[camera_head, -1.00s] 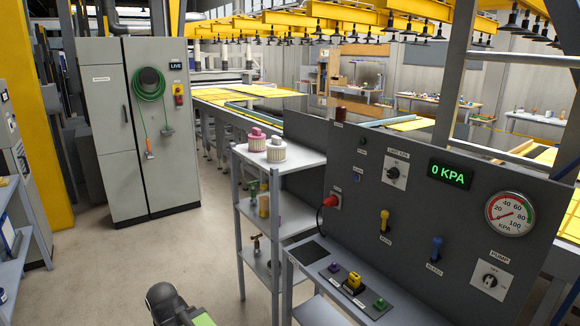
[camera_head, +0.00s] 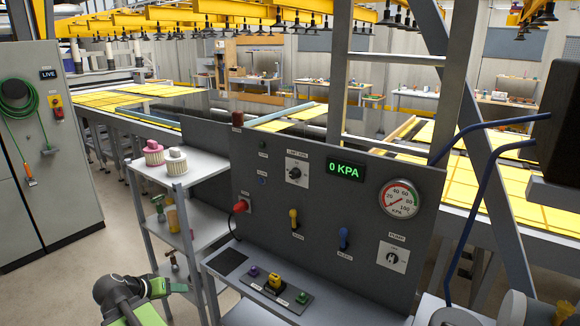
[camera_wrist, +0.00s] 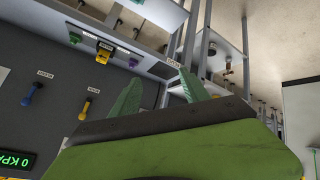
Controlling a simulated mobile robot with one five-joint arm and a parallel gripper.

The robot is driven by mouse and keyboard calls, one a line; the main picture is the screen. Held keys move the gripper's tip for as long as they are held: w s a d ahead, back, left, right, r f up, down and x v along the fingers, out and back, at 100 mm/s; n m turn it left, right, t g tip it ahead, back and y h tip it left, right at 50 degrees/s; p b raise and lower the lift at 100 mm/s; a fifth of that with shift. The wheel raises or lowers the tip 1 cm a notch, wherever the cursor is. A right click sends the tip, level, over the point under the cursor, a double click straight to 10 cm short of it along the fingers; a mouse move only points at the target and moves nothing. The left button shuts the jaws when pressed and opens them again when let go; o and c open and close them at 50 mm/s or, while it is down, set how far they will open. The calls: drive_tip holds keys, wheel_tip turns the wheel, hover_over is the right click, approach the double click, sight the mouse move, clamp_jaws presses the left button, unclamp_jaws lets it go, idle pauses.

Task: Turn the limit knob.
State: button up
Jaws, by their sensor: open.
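The limit knob (camera_head: 295,173) is a dark rotary knob on a white plate in the upper left of the grey control panel (camera_head: 330,260), left of the green 0 KPA display (camera_head: 345,170). Its exact pointer angle is too small to read. My gripper (camera_head: 184,287) is at the lower left in the head view, in front of the shelf rack, well below and left of the knob. In the wrist view, my gripper (camera_wrist: 160,76) shows two green fingers spread apart with nothing between them. The knob is not seen in the wrist view.
The panel also has a red plug (camera_head: 240,207), yellow lever (camera_head: 294,218), blue lever (camera_head: 343,238), gauge (camera_head: 399,199) and pump knob (camera_head: 392,258). A button ledge (camera_head: 275,287) juts out below. A shelf rack (camera_head: 205,165) with jars stands left of the panel.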

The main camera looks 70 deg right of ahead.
drive_tip(key=s+d+r+m+g+h+p, duration=0.1)
drive_tip(key=s+d+r+m+h+p, duration=0.15)
drive_tip(key=s+d+r, duration=0.4)
drive_tip(key=s+d+r+m+g+h+p, duration=0.1)
drive_tip(key=s+d+r+m+h, duration=0.2)
drive_tip(key=d+r, duration=0.55)
drive_tip(key=m+g+h+p, duration=0.2)
drive_tip(key=m+g+h, duration=0.1)
drive_tip(key=m, duration=0.1)
approach(293, 176)
drive_tip(key=x, duration=0.8)
drive_tip(key=shift+d+b, duration=0.3)
drive_tip(key=shift+d, duration=0.05)
clamp_jaws()
drive_tip(key=shift+d, duration=0.1)
drive_tip(key=shift+f+n, duration=0.1)
drive_tip(key=shift+n, duration=0.15)
